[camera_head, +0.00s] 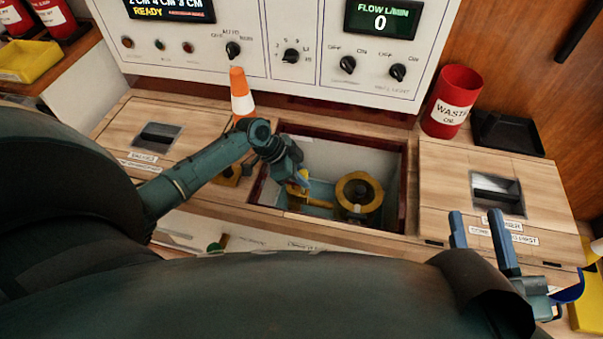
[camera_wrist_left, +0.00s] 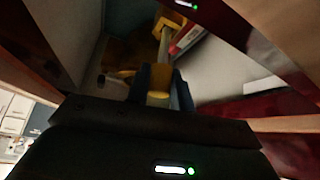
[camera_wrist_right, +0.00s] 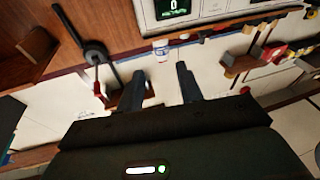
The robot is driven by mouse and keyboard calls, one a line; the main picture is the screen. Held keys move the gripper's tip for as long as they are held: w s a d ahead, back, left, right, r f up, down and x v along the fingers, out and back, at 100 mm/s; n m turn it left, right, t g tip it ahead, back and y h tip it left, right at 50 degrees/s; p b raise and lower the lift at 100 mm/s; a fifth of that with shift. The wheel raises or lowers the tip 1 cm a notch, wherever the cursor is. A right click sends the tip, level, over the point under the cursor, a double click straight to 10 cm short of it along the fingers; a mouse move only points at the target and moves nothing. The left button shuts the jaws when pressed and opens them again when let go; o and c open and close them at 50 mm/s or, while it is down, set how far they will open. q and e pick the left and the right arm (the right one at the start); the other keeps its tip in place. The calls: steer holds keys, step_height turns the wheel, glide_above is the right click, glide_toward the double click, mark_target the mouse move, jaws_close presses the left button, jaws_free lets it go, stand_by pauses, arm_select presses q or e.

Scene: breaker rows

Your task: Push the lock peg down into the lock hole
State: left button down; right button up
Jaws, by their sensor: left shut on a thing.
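My left gripper (camera_head: 297,180) reaches down into the open bay in the counter. It is shut on a yellow piece, which shows between its fingers in the left wrist view (camera_wrist_left: 159,84). I cannot tell whether this is the lock peg. A yellow bar (camera_head: 312,202) lies beside and below the fingers and runs toward a yellow ring-shaped part (camera_head: 359,193) with a dark centre. The lock hole cannot be made out. My right gripper (camera_head: 480,238) is open and empty at the right, over the counter's front; its spread fingers show in the right wrist view (camera_wrist_right: 161,88).
The open bay has dark red rims (camera_head: 404,180) close around my left gripper. A closed wooden hatch (camera_head: 450,180) lies right of it. An orange cone (camera_head: 240,95) stands behind my left arm. A red waste-oil can (camera_head: 452,102) and black tray (camera_head: 508,134) stand at the back right.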

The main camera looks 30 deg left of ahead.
arm_select(q)
steer(key=shift+f, duration=0.15)
arm_select(e)
steer(key=shift+f, duration=0.1)
arm_select(q)
steer(key=c, duration=1.1)
jaws_free()
steer(key=shift+c, duration=0.2)
steer(key=p+v, duration=0.4)
steer(key=v, duration=0.8)
arm_select(e)
steer(key=shift+s+d+f+n+g+h, duration=0.1)
steer(key=shift+d+f+n+g+h, duration=0.25)
steer(key=shift+d+f+h, duration=0.35)
steer(key=shift+s+a+r, duration=0.1)
steer(key=shift+r, duration=0.15)
